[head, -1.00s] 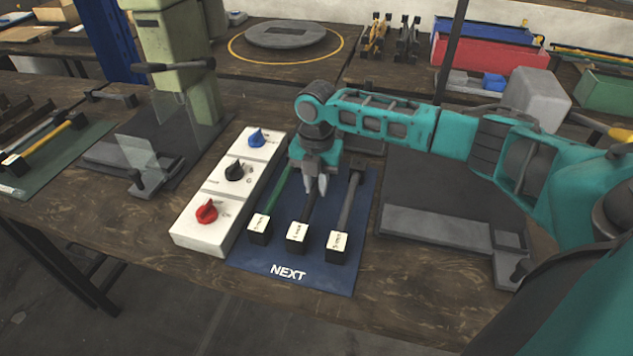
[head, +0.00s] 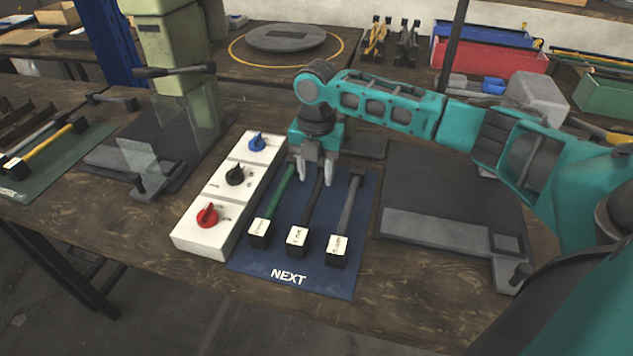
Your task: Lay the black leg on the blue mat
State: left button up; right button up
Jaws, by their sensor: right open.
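The blue mat (head: 291,290) marked NEXT lies on the bench. Three legs lie side by side on it: a green leg (head: 276,203) at left, the black leg (head: 310,210) in the middle and a grey leg (head: 349,207) at right. Each has a black end block with a white label toward the front. My right gripper (head: 314,184) is open, pointing down over the far part of the black leg, with one finger to each side. It appears empty and apart from the leg. The far end of the black leg is hidden by the gripper. My left gripper is not in view.
A white control box (head: 229,194) with blue, black and red knobs stands along the mat's left side. A dark press base (head: 453,195) lies to the right. A green press (head: 180,50) stands at back left. Another mat (head: 50,165) with legs lies at far left.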

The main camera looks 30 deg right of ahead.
aim_at(316, 189)
notch_tip(316, 189, up, 7)
jog(key=shift+r+p, duration=0.2)
jog(key=shift+p, duration=0.1)
dwell(0.5)
